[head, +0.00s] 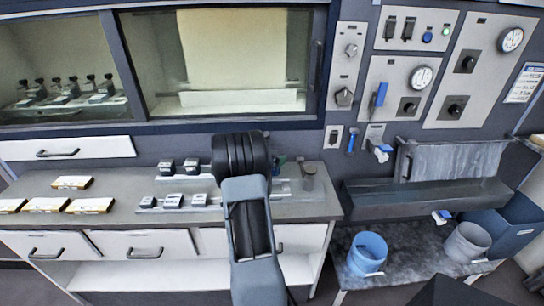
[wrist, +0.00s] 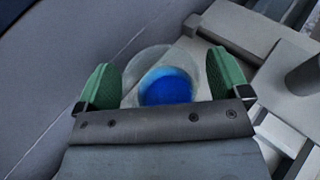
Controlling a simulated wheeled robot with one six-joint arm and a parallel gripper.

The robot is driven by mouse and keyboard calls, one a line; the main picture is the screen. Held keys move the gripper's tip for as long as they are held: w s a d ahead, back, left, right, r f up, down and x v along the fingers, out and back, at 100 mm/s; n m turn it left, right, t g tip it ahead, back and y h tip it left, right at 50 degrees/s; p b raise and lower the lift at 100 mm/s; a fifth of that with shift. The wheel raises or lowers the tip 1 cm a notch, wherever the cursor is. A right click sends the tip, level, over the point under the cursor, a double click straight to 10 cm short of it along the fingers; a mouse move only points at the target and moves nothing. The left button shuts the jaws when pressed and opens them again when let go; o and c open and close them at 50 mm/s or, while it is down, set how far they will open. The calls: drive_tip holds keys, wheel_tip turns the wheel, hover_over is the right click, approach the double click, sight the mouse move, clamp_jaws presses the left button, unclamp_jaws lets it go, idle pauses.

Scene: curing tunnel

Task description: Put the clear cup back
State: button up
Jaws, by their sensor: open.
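The clear cup (wrist: 139,66) shows in the wrist view as a see-through round rim with blue inside it. It lies between and beyond the two green fingers of my gripper (wrist: 160,62), which stand wide apart with a gap on each side. The front of the cup is hidden by the gripper's dark bar. I cannot tell how far the fingertips are from the cup's wall. In the head view my arm covers most of the gripper and I cannot make out the cup clearly.
Small blocks (head: 190,167) and pale boxes (head: 72,183) lie to the left. A trough (head: 425,197) is at the right, above a blue bucket (head: 367,253) and a grey bucket (head: 467,241).

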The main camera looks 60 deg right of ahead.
drive_tip(key=s+a+r+m+t+y, duration=0.2)
drive_tip(key=a+m+y, duration=0.2)
drive_tip(key=a, duration=1.2)
drive_tip(key=s+a+r+m+t+y+b, duration=0.1)
drive_tip(key=a+m+y, duration=0.4)
drive_tip(key=a, duration=1.2)
drive_tip(key=s+a+r+m+t+y, duration=0.2)
drive_tip(key=a+m+y, duration=0.3)
drive_tip(key=a, duration=1.2)
drive_tip(key=shift+s+a+r+m+t, duration=0.15)
drive_tip(key=shift+s+r+m+t, duration=0.25)
drive_tip(key=shift+m, duration=0.7)
drive_tip(key=shift+w, duration=0.15)
